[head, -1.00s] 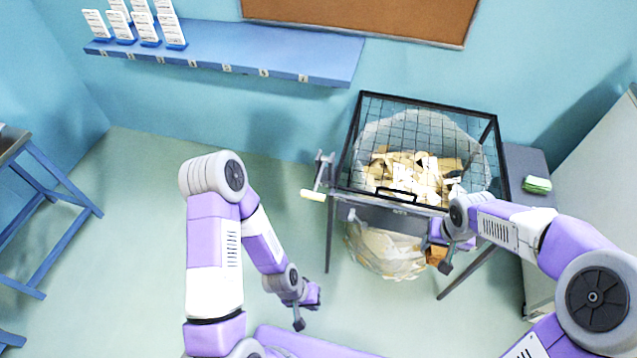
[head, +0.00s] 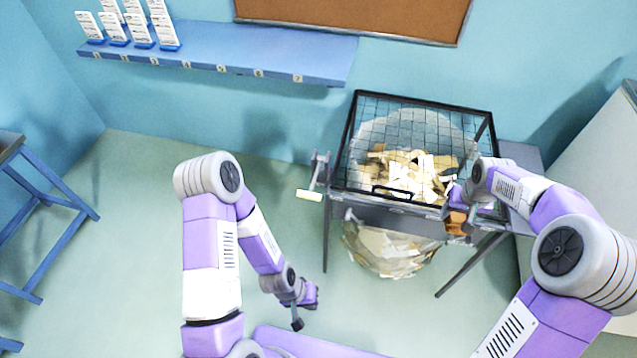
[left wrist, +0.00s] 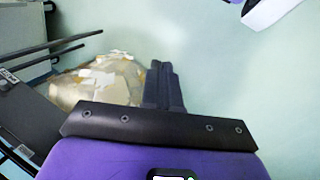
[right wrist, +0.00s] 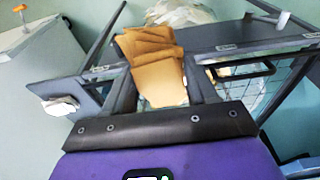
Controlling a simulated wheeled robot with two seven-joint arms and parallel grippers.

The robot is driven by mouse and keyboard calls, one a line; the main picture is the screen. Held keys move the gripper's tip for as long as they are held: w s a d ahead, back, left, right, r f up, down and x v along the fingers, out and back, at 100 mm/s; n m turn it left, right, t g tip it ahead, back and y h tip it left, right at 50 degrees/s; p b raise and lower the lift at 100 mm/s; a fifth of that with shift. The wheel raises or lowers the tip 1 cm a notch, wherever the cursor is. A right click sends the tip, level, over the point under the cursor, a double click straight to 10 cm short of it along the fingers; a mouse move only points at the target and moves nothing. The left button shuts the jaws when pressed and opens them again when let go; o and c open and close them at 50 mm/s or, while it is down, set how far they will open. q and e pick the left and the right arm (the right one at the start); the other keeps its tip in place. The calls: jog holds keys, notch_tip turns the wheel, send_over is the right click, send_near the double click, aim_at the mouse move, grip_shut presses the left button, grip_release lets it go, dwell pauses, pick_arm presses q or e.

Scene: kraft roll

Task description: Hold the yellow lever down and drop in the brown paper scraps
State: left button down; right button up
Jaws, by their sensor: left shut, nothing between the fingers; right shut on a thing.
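My left gripper (head: 314,296) is low, in front of the bin and below the lever, apart from both. Its fingers (left wrist: 163,85) are together and empty in the left wrist view. My right gripper (head: 458,208) is at the bin's front right corner. It is shut on a stack of brown paper scraps (right wrist: 150,60), which also shows in the head view (head: 457,223). The mesh lid with its black handle (head: 392,193) looks closed over pale scraps (head: 410,172).
A clear bag of paper (head: 385,250) bulges beneath the bin frame. A grey side shelf (head: 522,157) stands at the bin's right. A blue wall shelf (head: 225,48) holds several white cards. The floor left of the bin is clear.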

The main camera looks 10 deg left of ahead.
pick_arm(q)
jog(key=c, duration=1.7)
grip_release()
jog(key=o, duration=0.6)
jog(key=w+r+t, duration=0.2)
jog(key=w+r, duration=0.1)
jog(key=w, duration=0.7)
jog(key=shift+w+r+n+t+y, duration=0.3)
jog(key=w+d+r+t, duration=0.2)
jog(key=w+r+t, duration=0.1)
jog(key=w+r, duration=1.25)
notch_tip(320, 180, up, 9)
jog(key=m+g+y, duration=0.1)
jog(key=m+g, duration=0.2)
jog(key=g, duration=0.3)
send_over(315, 177)
jog(key=s+a, duration=0.3)
jog(key=x, duration=1.2)
jog(key=shift+s+a+f, duration=0.1)
jog(key=shift+s+a, duration=0.05)
jog(key=shift+s, duration=0.2)
jog(key=shift+c, duration=0.3)
grip_shut()
